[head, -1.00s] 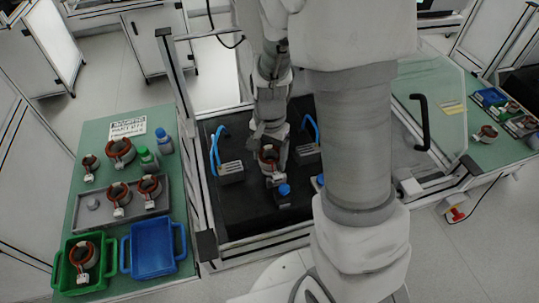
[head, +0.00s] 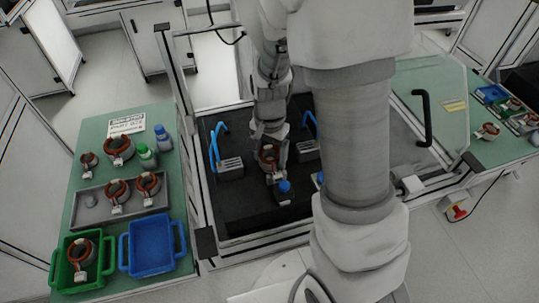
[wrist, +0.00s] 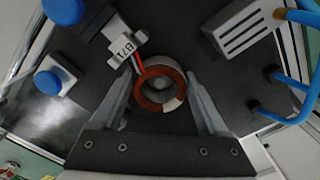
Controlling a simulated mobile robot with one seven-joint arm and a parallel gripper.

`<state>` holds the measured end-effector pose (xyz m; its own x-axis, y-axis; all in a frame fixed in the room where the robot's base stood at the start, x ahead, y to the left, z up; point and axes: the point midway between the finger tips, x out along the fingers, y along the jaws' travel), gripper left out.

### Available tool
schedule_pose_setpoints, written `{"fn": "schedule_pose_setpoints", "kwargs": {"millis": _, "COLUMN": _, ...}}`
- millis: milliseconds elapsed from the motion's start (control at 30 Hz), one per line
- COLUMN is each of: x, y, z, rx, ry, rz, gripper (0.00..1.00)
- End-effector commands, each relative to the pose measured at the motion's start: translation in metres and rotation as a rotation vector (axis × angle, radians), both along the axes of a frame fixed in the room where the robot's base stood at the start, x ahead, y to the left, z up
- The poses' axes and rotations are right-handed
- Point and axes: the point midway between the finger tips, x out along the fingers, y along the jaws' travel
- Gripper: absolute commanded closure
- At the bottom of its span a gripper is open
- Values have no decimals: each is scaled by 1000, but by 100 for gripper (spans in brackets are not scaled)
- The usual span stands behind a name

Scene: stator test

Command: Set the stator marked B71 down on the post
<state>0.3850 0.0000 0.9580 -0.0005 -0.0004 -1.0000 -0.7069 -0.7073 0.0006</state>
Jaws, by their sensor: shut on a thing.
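The stator marked B71 (wrist: 174,101) is a ring with red-brown windings and a pale tag (wrist: 126,46) reading B71 on red leads. It lies between the two fingers of my gripper (wrist: 160,100), which is shut on it. In the head view the stator (head: 268,157) shows at my gripper (head: 270,150), over the black work surface inside the frame. A grey round shape (wrist: 159,84) shows within the ring in the wrist view. It may be the post, but I cannot tell whether the ring is around it or above it.
Blue knobs (wrist: 48,83) (wrist: 63,8) stand left of the stator in the wrist view. A slotted grey block (wrist: 240,27) with blue hoses (wrist: 300,105) is at right. The left bench (head: 92,135) holds other stators, bottles, a grey tray, a green bin and a blue bin (head: 152,245).

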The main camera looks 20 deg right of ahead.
Motion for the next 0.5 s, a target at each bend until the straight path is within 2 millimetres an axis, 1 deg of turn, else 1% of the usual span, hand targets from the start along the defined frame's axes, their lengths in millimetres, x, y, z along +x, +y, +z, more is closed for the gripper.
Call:
{"fn": "schedule_pose_setpoints", "kwargs": {"millis": 133, "x": 0, "y": 0, "z": 1, "rx": 0, "ry": -1, "rz": 0, "gripper": 100}}
{"fn": "schedule_pose_setpoints", "kwargs": {"millis": 167, "x": 0, "y": 0, "z": 1, "rx": 0, "ry": -1, "rz": 0, "gripper": 18}}
{"fn": "schedule_pose_setpoints", "kwargs": {"millis": 200, "x": 0, "y": 0, "z": 1, "rx": 0, "ry": -1, "rz": 0, "gripper": 10}}
{"fn": "schedule_pose_setpoints", "kwargs": {"millis": 267, "x": 0, "y": 0, "z": 1, "rx": 0, "ry": -1, "rz": 0, "gripper": 0}}
{"fn": "schedule_pose_setpoints", "kwargs": {"millis": 500, "x": 0, "y": 0, "z": 1, "rx": 0, "ry": 0, "rz": 0, "gripper": 0}}
